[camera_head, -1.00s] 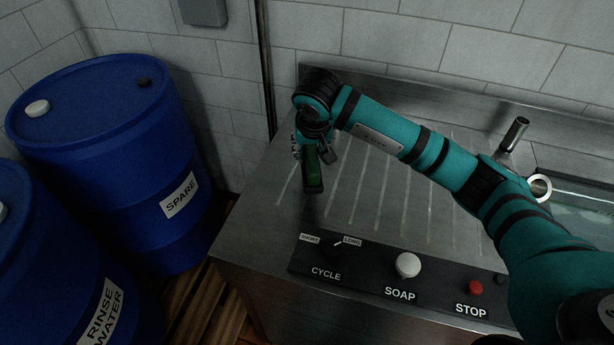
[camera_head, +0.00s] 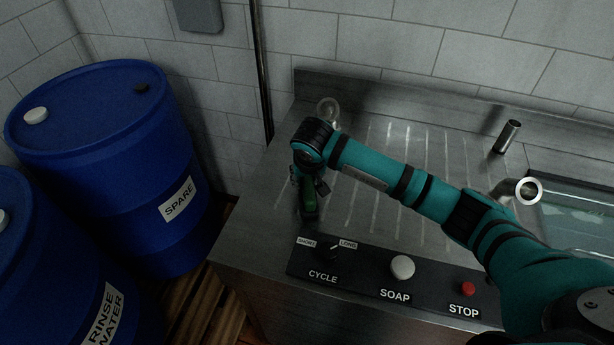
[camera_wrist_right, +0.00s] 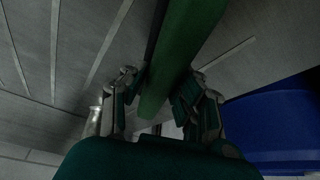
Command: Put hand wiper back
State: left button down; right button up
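The hand wiper (camera_head: 309,196) shows as a green handle with a dark lower end, over the left part of the steel drainboard (camera_head: 385,190), just behind the control panel. My right gripper (camera_head: 310,180) is around the green handle, with the wrist above it. In the right wrist view the green bar of the wiper (camera_wrist_right: 178,55) runs between the two fingers of the right gripper (camera_wrist_right: 160,100), which are closed on it from both sides. Whether the wiper touches the drainboard cannot be told. My left gripper is not in view.
A control panel (camera_head: 345,276) with a cycle knob, white soap button (camera_head: 402,267) and red stop button (camera_head: 468,289) runs along the front. A clear round object (camera_head: 328,110) stands behind my wrist. A sink (camera_head: 580,215) is at right. Blue barrels (camera_head: 110,120) stand at left.

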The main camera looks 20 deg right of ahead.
jog(key=o, duration=0.4)
jog(key=shift+c, duration=0.2)
jog(key=shift+r, duration=0.3)
jog(key=b+v, duration=0.2)
jog(key=v, duration=0.8)
jog(key=shift+r, duration=0.2)
jog(key=shift+s+r, duration=0.3)
jog(key=shift+r, duration=0.3)
jog(key=shift+f, duration=0.1)
